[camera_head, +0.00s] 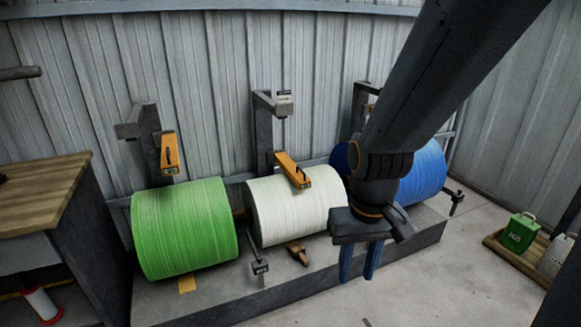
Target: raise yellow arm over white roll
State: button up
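The white roll (290,212) lies on its side in the middle of the grey platform, between the green and blue rolls. Its yellow arm (288,166) reaches from a dark grey post (262,130) behind the roll, slanting down to the right over its top. The arm's free end is at or close to the roll's surface; I cannot tell if they touch. My gripper (359,272) points down, in front of and to the right of the white roll. Its two blue fingers are apart with nothing between them. My arm hides part of the blue roll and its post.
The green roll (185,235) and its yellow arm (169,153) are at left; the blue roll (425,172) is at right. A small bracket (259,267) stands at the platform (215,295) front. A wooden-topped bench (40,192) is far left.

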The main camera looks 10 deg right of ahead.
aim_at(299, 177)
jog(key=u, duration=0.05)
jog(key=i, duration=1.1)
jog(key=z, duration=0.15)
